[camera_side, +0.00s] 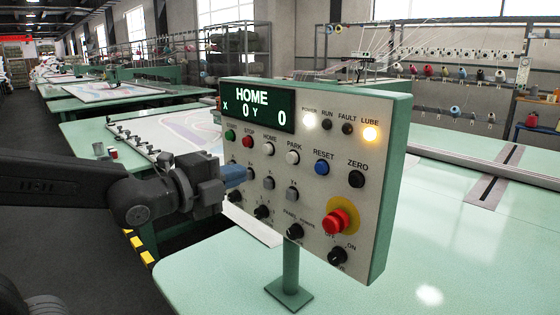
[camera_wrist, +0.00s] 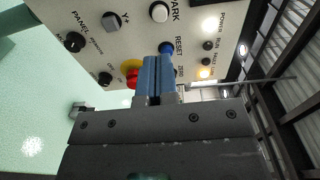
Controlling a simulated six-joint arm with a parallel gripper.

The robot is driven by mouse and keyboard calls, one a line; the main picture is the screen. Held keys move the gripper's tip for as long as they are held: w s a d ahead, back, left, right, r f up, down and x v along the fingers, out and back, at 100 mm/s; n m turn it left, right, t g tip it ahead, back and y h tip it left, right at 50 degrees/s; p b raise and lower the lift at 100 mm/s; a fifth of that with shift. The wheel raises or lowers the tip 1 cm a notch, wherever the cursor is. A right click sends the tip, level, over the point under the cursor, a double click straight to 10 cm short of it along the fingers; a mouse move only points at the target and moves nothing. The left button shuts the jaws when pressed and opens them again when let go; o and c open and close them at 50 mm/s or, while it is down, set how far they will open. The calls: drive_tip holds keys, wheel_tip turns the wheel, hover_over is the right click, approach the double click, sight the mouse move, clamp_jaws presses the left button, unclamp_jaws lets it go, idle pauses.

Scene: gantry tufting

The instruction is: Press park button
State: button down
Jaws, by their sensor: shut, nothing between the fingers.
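The control panel (camera_side: 330,185) stands upright on a green post. Its PARK button (camera_side: 293,157) is a white round cap in the upper button row, between HOME and RESET. In the wrist view the PARK button (camera_wrist: 160,11) is at the top edge, beyond the fingertips. My gripper (camera_side: 245,174) is in front of the panel's left part in the side view, with its blue fingers shut together and empty. In the wrist view my gripper (camera_wrist: 158,60) overlaps the panel just below the blue RESET button (camera_wrist: 167,47). The PARK button is uncovered in both views.
The display (camera_side: 250,107) reads HOME, X 0, Y 0. The POWER (camera_side: 310,121) and LUBE (camera_side: 370,134) lamps are lit. A red emergency stop (camera_side: 338,222) sticks out at the lower right. The green table (camera_side: 450,240) is clear right of the panel.

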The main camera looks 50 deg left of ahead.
sight(289, 158)
drive_tip(key=w, duration=1.1)
drive_tip(key=shift+d+f, duration=0.1)
drive_tip(key=shift+d, duration=0.05)
